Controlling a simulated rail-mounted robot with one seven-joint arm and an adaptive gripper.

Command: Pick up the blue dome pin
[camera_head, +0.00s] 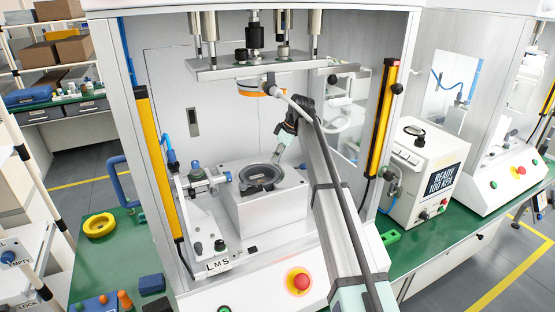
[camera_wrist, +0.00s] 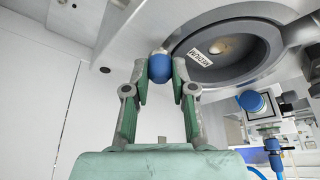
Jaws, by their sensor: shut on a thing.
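The blue dome pin (camera_wrist: 160,68) sits between the fingertips of my gripper (camera_wrist: 160,65) in the wrist view, its rounded blue end towards the camera. My gripper is shut on it. A dark round fixture (camera_wrist: 232,50) with a small white label and a pale centre is just beyond and to the right of the pin. In the head view my gripper (camera_head: 275,158) reaches into the press, at the back right of the round fixture (camera_head: 260,177) on its grey block. The pin cannot be made out there.
A clamp with a blue knob (camera_wrist: 250,101) stands beside the fixture. The press's upper plate (camera_head: 262,65) hangs above my arm. Yellow side guards (camera_head: 383,115) flank the opening. A yellow ring (camera_head: 99,225) lies on the green bench at left.

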